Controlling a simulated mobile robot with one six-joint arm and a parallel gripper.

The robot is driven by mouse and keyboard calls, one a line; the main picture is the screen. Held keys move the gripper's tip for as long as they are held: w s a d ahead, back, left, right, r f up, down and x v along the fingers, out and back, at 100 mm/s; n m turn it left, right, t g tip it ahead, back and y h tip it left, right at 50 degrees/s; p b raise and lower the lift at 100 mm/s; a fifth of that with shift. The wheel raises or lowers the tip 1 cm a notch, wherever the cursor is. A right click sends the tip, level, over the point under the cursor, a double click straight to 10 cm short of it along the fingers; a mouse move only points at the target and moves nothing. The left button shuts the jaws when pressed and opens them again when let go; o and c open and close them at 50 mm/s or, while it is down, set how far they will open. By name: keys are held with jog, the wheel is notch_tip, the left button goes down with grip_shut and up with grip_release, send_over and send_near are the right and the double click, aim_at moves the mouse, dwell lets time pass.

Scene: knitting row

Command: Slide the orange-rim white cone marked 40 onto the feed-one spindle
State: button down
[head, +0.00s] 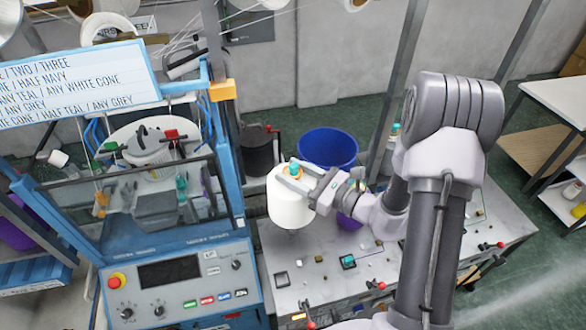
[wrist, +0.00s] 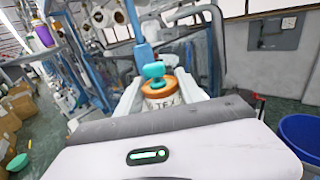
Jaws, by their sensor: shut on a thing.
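A white cone (head: 291,207) with an orange rim is in my gripper (head: 302,180), upright above the bench. The fingers are shut around its top, and a teal piece shows at the orange rim. In the wrist view the cone (wrist: 162,100) sits between the two fingertips (wrist: 160,92), with lettering like "TEX" on its label. A teal knob (wrist: 153,70) stands above the rim; I cannot tell whether it belongs to the cone. The number 40 is not readable. I cannot pick out the feed-one spindle for certain in either view.
A blue knitting machine (head: 180,270) with a control panel stands at left, beneath a lettered sign (head: 80,82). A grey bench (head: 400,255) with buttons and small knobs lies below the cone. A blue bin (head: 328,147) and a dark bin (head: 257,150) stand behind.

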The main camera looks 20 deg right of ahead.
notch_tip(320, 180, down, 3)
jog(key=shift+f+b, duration=0.2)
jog(key=shift+b, duration=0.75)
notch_tip(320, 180, down, 8)
jog(key=b, duration=0.8)
jog(key=shift+f, duration=0.1)
jog(key=c, duration=0.7)
grip_release()
jog(key=shift+o, duration=0.2)
jog(key=b+v, duration=0.3)
jog(key=v, duration=1.4)
jog(key=shift+s+d, duration=0.2)
